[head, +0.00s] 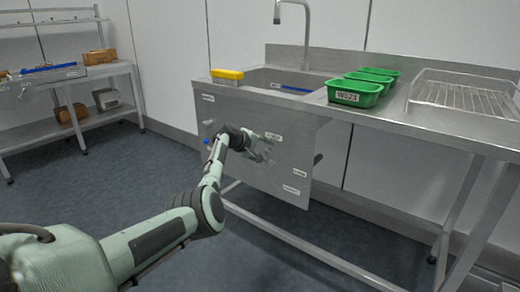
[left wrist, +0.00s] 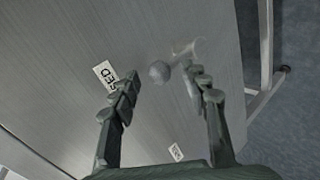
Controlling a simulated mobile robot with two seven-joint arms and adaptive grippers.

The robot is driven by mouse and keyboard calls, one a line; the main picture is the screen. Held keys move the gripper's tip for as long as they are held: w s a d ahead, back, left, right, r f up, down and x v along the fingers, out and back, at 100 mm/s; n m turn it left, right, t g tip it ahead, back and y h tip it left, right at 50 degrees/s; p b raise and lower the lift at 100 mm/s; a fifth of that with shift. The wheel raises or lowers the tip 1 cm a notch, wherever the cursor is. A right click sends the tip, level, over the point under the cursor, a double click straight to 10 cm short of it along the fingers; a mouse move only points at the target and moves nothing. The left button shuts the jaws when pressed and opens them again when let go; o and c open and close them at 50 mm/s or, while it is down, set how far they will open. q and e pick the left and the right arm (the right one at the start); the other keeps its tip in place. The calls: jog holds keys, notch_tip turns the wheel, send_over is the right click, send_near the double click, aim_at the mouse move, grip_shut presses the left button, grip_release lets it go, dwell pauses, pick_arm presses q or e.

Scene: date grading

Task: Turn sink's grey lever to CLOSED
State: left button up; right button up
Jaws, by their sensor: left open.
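The sink (head: 290,78) is a steel basin unit with a front panel (head: 225,110) that carries small white labels. My left gripper (head: 258,148) is at this panel, fingers towards it. In the left wrist view my left gripper (left wrist: 165,84) is open. A round grey knob (left wrist: 159,72), seemingly part of the grey lever, shows between and just beyond the fingertips. A paler, blurred part (left wrist: 184,49) shows beside it. I cannot tell whether a finger touches the knob. A label ending in "SED" (left wrist: 105,74) is beside the left finger, partly hidden. My right gripper is not in view.
Green bins (head: 355,92), a yellow item (head: 227,74) and a wire rack (head: 465,98) are on the counter. A shelf bench (head: 100,70) is at the far left. The floor between is clear.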

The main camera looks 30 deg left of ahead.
pick_arm(q)
jog(key=d+v, duration=0.1)
jog(key=v, duration=1)
jog(key=shift+s+a+r, duration=0.25)
jog(key=shift+s+a, duration=0.1)
jog(key=shift+a, duration=0.1)
